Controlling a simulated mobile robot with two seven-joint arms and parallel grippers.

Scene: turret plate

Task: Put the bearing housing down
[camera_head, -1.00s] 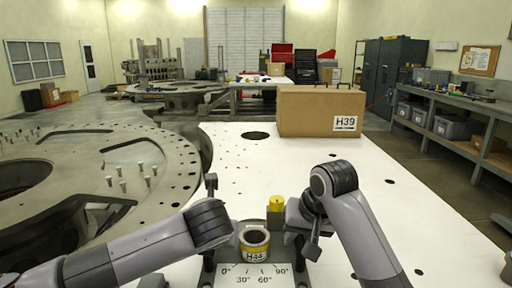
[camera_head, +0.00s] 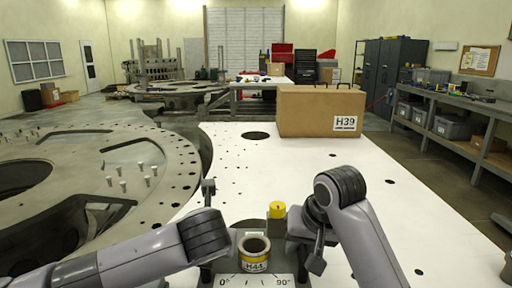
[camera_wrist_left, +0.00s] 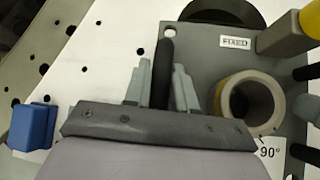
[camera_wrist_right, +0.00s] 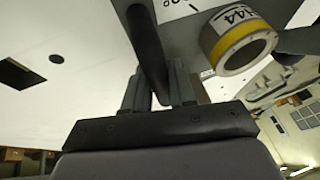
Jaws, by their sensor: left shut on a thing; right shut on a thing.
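The bearing housing shows at the bottom centre of the head view as a grey plate with a round collar (camera_head: 254,262) labelled H44, a yellow-topped post (camera_head: 277,211) and an angle scale (camera_head: 255,281). Dark upright bars stand at its sides. My left gripper (camera_wrist_left: 163,85) is shut on one dark bar; the collar shows to its right in the left wrist view (camera_wrist_left: 250,105). My right gripper (camera_wrist_right: 160,95) is shut on another dark bar; the collar shows at upper right in the right wrist view (camera_wrist_right: 236,42). I cannot tell whether the plate touches the white surface.
The white table (camera_head: 350,190) is mostly clear, with several holes. A cardboard box (camera_head: 300,108) labelled H39 stands at its far part. A large round plate (camera_head: 120,165) with upright pins lies left. A blue block (camera_wrist_left: 33,125) shows left in the left wrist view.

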